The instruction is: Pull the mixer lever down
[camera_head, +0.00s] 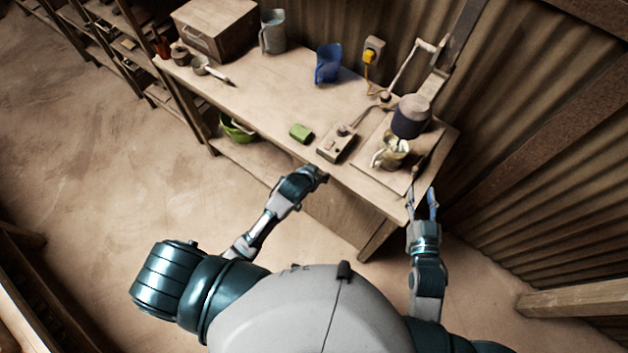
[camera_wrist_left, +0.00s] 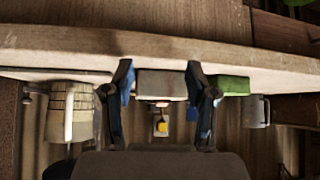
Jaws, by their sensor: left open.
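The mixer has a dark drum-shaped head (camera_head: 411,117) at the right end of the table, with a pale jug (camera_head: 392,151) in front of it. A pale cranked bar (camera_head: 408,66) rises behind the head; I cannot tell whether it is the lever. A grey control box (camera_head: 338,143) sits near the front edge. My left gripper (camera_head: 322,176) is open and empty at the table's front edge, below the box. In the left wrist view its fingers (camera_wrist_left: 162,82) stand apart, with the box (camera_wrist_left: 162,90) seen between them. My right gripper (camera_head: 422,192) is open by the right front corner.
A green block (camera_head: 301,133) lies left of the box. A blue scoop-like container (camera_head: 328,64), a grey jug (camera_head: 272,32) and a wooden box (camera_head: 216,28) stand farther back. A yellow plug (camera_head: 369,57) is on the wall. The middle of the tabletop (camera_head: 270,100) is clear.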

